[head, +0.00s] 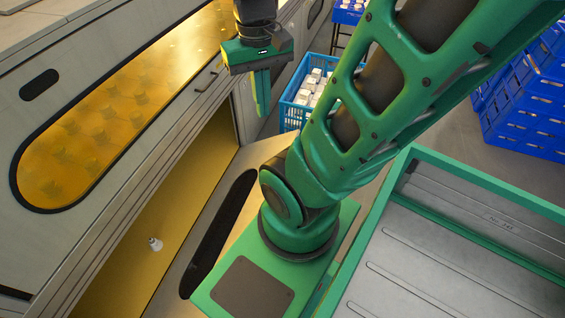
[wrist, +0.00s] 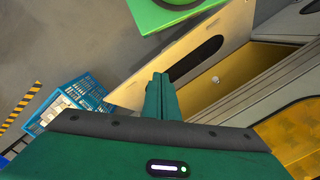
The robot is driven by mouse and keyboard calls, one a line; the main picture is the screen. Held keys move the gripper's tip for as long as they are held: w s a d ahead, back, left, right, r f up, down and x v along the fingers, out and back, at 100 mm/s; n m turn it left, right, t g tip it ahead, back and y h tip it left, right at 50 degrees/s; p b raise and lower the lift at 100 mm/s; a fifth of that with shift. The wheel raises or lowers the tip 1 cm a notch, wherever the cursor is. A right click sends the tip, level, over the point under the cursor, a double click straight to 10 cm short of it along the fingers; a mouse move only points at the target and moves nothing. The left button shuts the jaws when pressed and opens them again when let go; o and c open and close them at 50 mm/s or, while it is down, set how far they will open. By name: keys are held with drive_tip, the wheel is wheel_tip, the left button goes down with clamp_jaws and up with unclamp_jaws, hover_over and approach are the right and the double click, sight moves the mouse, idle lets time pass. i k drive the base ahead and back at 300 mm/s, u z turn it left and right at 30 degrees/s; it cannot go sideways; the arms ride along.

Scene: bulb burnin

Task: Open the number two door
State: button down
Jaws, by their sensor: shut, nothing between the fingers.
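A beige door panel (head: 262,152) with a dark oval window stands open beside a yellow-lined compartment (head: 190,195) in the grey cabinet. I can read no number on it. The panel also shows in the wrist view (wrist: 140,75), just beyond my fingertips. My gripper (head: 262,108) is shut and empty, with its fingers pointing down near the far end of the opening. The fingers also show in the wrist view (wrist: 160,82); I cannot tell whether they touch the panel. A small white bulb (head: 155,244) is inside the compartment.
A long amber window (head: 105,115) and a dark bar handle (head: 207,79) are on the cabinet above the opening. A blue crate (head: 293,92) of white items stands on the floor behind my gripper. More blue crates (head: 530,105) are at the right. A green-rimmed metal tray (head: 450,265) is at lower right.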

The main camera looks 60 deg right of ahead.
sight(238, 199)
drive_tip(key=k, duration=1.05)
drive_tip(key=z, duration=0.1)
drive_tip(key=i, duration=0.65)
